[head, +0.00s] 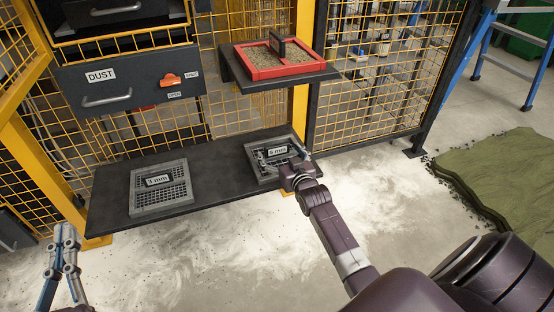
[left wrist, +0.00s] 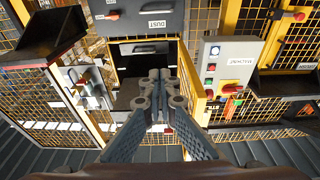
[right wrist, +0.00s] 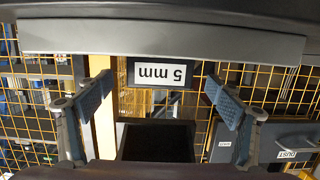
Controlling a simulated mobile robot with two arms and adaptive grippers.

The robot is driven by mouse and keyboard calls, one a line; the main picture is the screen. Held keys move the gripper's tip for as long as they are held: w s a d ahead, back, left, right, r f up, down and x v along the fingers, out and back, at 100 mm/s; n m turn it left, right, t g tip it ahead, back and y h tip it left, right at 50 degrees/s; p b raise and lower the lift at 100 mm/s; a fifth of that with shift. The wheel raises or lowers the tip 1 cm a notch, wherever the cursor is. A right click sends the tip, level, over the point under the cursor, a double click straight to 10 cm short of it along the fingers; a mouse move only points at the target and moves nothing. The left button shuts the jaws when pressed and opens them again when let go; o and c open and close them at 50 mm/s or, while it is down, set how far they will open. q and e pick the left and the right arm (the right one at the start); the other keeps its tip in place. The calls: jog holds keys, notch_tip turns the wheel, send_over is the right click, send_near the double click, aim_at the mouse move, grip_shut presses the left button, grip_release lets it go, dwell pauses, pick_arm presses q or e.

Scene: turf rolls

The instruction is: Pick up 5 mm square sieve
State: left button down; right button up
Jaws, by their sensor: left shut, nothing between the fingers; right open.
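The 5 mm square sieve (head: 251,167) lies flat at the right end of the low dark shelf. It is a grey frame with a dark upright plate labelled "5 mm" (head: 277,150). In the right wrist view the plate (right wrist: 137,73) hangs upside down below the grey frame (right wrist: 160,41). My right gripper (head: 284,160) is over the sieve; its open fingers (right wrist: 157,90) stand to either side of the plate, apart from it. My left gripper (head: 66,232) is shut and empty, left of the shelf; it also shows in the left wrist view (left wrist: 156,80).
A grey 3 mm sieve (head: 143,206) lies at the left on the low shelf (head: 215,172). A red-framed sieve (head: 262,74) with grainy material sits on the upper shelf (head: 285,85). A DUST drawer (head: 130,95) is at upper left. Yellow mesh fencing (head: 375,75) stands behind.

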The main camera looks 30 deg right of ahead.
aim_at(278, 149)
jog(key=b+x, duration=0.1)
jog(key=x, duration=0.2)
pick_arm(q)
jog(key=s+r+t+h, duration=0.1)
jog(key=s+r+t, duration=0.2)
jog(key=r, duration=0.4)
jog(key=shift+r+t, duration=0.2)
jog(key=shift+t, duration=0.3)
jog(key=shift+d, duration=0.1)
pick_arm(e)
jog(key=shift+c, duration=0.4)
jog(key=c, duration=1.5)
jog(key=shift+r, duration=0.1)
jog(key=shift+c, duration=0.3)
